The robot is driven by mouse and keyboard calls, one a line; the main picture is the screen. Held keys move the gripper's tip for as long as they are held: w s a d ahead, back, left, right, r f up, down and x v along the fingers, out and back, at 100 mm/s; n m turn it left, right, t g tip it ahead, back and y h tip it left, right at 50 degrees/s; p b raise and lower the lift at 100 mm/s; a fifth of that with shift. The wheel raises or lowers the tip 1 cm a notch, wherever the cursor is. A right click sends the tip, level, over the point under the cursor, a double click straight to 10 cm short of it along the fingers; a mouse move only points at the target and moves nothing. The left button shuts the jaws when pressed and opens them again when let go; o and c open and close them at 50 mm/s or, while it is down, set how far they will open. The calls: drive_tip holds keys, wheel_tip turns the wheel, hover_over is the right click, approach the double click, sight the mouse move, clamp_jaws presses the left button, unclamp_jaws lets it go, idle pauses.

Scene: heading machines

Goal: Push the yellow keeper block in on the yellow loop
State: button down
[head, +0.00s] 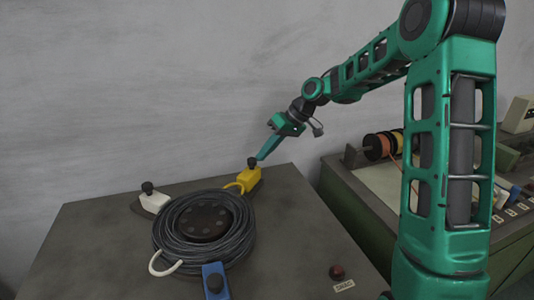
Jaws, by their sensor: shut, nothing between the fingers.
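The yellow keeper block (250,179) sits on the grey table top, at the right rear of a coil of dark cable. It carries a dark knob (252,162) on its upper side. The yellow loop (234,187) shows as a short curved piece between the block and the coil. How far the loop enters the block is too small to tell. My gripper (262,157) is shut and empty, pointing down and left, with its tips right at the block's knob. Whether the tips touch the knob or the block cannot be told.
The cable coil (170,238) lies around a dark hub (205,220). A white block (154,201) is at its left and a blue block (214,280) in front. A red button (337,271) is near the table's right edge. A green machine with spools (377,146) stands at right.

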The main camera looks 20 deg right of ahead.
sight(245, 175)
drive_tip(key=s+a, duration=0.4)
drive_tip(key=shift+s+a, duration=0.1)
idle(0.4)
drive_tip(key=shift+f, duration=0.1)
